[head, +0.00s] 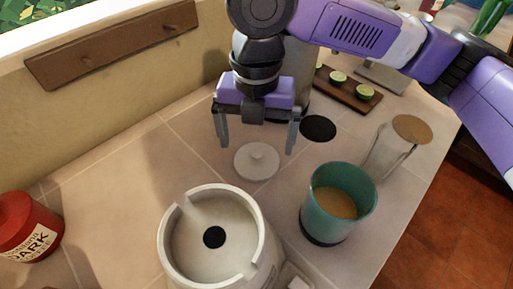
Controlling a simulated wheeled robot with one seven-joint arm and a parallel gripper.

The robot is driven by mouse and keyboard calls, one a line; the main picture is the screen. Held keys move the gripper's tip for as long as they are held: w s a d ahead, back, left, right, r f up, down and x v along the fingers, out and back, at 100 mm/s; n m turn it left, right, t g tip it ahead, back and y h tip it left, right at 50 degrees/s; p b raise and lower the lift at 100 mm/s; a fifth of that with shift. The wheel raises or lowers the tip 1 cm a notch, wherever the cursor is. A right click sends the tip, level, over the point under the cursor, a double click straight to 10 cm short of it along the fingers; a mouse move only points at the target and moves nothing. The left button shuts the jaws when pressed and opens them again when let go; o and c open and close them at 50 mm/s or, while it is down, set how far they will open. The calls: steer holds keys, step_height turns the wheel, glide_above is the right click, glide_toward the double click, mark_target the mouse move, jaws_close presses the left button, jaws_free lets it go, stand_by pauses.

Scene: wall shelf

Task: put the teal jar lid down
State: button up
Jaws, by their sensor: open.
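My gripper (257,148) points down with its two fingers wide apart and nothing between the tips but the space above a pale round lid. That lid (257,165) has a small knob and lies flat on the tiled counter, just below and between the fingertips. No teal-coloured lid shows. The teal jar (325,222) stands open to the right and nearer, with something tan inside and a dark base. A flat black disc (318,129) lies behind the jar, right of my gripper; I cannot tell what it is.
A large white open container (248,272) stands in front. A glass jar with a wooden top (411,129) stands at the right, near the counter edge. A dark board with cut limes (347,95) lies behind. A red jar (22,228) is at the far left.

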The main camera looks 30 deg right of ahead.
mark_target(257, 155)
step_height(257, 155, up, 7)
stand_by(0.3)
steer(key=shift+r+p, duration=0.1)
steer(key=shift+p, duration=0.25)
